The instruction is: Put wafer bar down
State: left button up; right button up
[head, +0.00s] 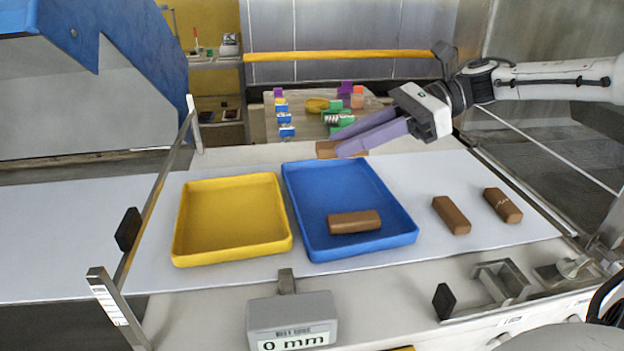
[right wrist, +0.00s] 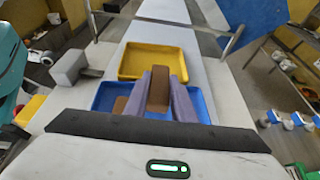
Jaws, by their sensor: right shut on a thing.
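My right gripper (head: 347,146) is shut on a brown wafer bar (head: 327,149). In the head view they show over the far edge of the blue tray (head: 299,211). In the right wrist view the held bar (right wrist: 159,88) stands out between the two purple fingers, in front of the yellow tray (right wrist: 130,62). How high it hangs is hard to tell. Another wafer bar (head: 354,222) lies in the near part of the blue tray. My left gripper is not in view.
The yellow tray (head: 182,222) is empty, left of the blue tray. A grey gauge box reading "0 mm" (head: 291,320) stands at the front. A metal side rail (head: 160,185) runs along the left. The blue tray's far part is bare.

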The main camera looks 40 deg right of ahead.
send_over(348, 201)
notch_tip(348, 201, down, 5)
jog(key=shift+s+f, duration=0.1)
jog(key=shift+f, duration=2.25)
jog(key=shift+f, duration=0.15)
jog(key=o, duration=0.8)
jog(key=shift+r, duration=0.25)
jog(key=v, duration=1.2)
jog(key=shift+f, duration=0.15)
